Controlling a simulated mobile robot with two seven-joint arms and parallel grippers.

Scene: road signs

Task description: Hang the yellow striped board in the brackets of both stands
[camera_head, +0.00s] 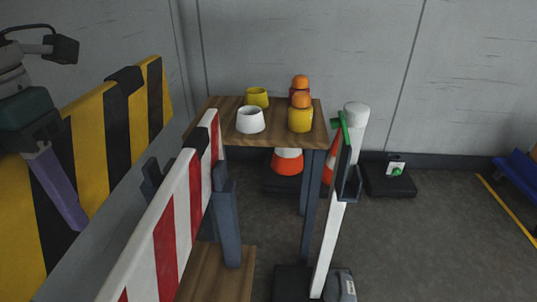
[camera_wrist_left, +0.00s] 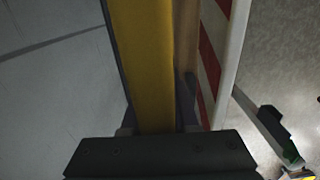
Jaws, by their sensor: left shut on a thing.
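The yellow and black striped board (camera_head: 92,135) slants across the left of the head view. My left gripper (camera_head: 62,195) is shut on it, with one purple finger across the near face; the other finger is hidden. In the left wrist view the board's yellow edge (camera_wrist_left: 148,60) runs up from the dark gripper body. One white stand (camera_head: 335,200) is upright at centre right on a dark base, with a dark bracket (camera_head: 348,185) and a green part near its top. The bracket looks empty. I cannot make out a second stand. My right gripper is not in view.
A red and white board (camera_head: 170,235) stands between dark uprights (camera_head: 228,220) on a wooden base, right of the striped board. Behind is a wooden table (camera_head: 278,128) with several cups and orange balls. Orange-white cones (camera_head: 288,162) stand beneath and behind. Floor at right is mostly clear.

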